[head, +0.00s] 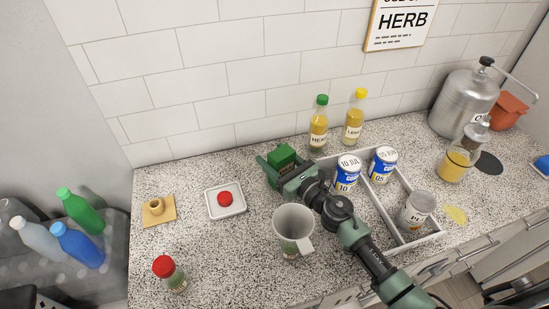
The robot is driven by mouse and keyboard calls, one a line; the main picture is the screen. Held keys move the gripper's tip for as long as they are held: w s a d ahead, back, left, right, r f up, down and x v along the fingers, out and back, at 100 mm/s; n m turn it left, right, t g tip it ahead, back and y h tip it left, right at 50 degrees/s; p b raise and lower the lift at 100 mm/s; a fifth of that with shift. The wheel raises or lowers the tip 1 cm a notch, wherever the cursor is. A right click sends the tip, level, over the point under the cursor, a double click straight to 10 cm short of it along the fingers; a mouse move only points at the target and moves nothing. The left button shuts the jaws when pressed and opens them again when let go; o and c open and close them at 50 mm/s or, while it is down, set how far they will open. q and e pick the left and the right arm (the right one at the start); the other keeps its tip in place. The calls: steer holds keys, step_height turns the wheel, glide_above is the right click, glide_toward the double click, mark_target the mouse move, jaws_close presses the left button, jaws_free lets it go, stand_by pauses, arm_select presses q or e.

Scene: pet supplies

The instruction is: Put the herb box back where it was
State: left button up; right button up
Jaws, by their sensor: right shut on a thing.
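A small green box (282,156), which I take for the herb box, is at the back middle of the speckled counter in the head view. My right gripper (278,167) is shut on it. My right arm comes in from the lower right, passing over the grey tray. The gripper hides the box's lower part, and I cannot tell whether the box touches the counter. My left gripper is not in view.
The divided tray (427,237) holds blue-labelled cans (383,165). Two bottles (318,124) stand behind it. A mug (293,231), a white dish (239,205) with a red cap, and a red-capped jar (169,273) stand nearby. The counter's back left is clear.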

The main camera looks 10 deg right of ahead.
steer(key=shift+f+b, duration=0.25)
steer(key=shift+b, duration=0.05)
steer(key=o, duration=1.5)
steer(key=shift+o, duration=0.2)
steer(key=shift+r, duration=0.15)
steer(key=shift+r+p, duration=0.25)
steer(key=shift+p, duration=0.25)
steer(key=b+v, duration=0.1)
steer(key=v, duration=0.2)
steer(key=b+v, duration=0.1)
steer(key=v, duration=0.3)
steer(key=b+v, duration=0.1)
steer(key=v, duration=0.3)
steer(key=shift+f, duration=0.3)
steer(key=shift+s+d+r+b, duration=0.15)
steer(key=shift+s+d+b, duration=0.15)
steer(key=shift+s, duration=0.2)
